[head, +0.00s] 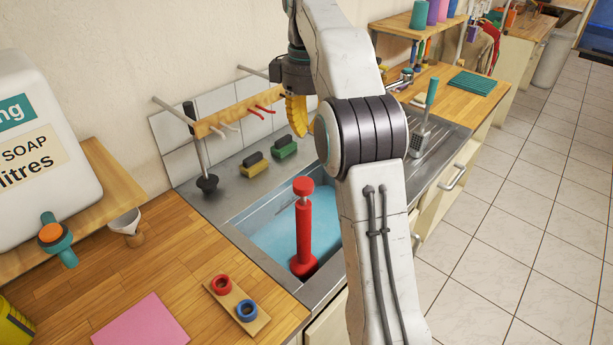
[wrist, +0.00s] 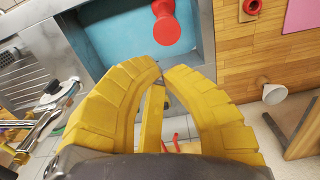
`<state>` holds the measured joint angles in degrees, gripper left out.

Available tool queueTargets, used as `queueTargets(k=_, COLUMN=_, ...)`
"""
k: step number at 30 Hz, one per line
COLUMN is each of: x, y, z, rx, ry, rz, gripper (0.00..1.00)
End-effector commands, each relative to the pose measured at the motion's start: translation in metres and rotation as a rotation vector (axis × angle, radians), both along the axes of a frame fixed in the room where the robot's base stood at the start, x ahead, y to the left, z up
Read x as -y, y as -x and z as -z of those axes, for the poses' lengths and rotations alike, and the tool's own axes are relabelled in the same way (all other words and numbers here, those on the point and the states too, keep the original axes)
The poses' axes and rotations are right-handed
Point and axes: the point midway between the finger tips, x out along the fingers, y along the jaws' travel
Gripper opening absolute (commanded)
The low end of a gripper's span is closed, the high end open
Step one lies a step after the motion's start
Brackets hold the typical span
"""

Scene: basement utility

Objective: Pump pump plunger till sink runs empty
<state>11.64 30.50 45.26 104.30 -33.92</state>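The red pump (head: 304,235) stands upright in the sink (head: 240,238), its plunger knob (head: 303,186) raised a little above the body. Blue water (head: 270,240) covers the sink floor; its depth is hard to tell. In the wrist view the pump (wrist: 167,30) is near the top edge, beyond my fingertips. My gripper (head: 299,133) has yellow fingers and hangs above the back of the sink, partly hidden by my arm. In the wrist view the gripper (wrist: 162,72) has its fingertips together with nothing held between them. It is apart from the pump.
A wooden rail (head: 240,112) with hooks and a black plunger (head: 206,180) are behind the sink. Sponges (head: 284,146) lie on the back ledge. A soap container (head: 40,150), a ring holder (head: 237,306) and a pink cloth (head: 140,322) are left. Tiled floor (head: 530,200) is clear.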

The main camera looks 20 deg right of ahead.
Motion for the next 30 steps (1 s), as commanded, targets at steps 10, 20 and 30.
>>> queueTargets(k=10, x=0.0, y=0.001, z=0.063, rx=-0.001, ry=-0.001, rz=0.0, gripper=0.0)
queueTargets(k=20, x=0.0, y=0.001, z=0.105, rx=0.0, ry=0.0, rz=0.0, gripper=0.0)
queueTargets(k=30, x=0.0, y=0.0, z=0.121, rx=0.001, ry=0.001, rz=0.0, gripper=0.0)
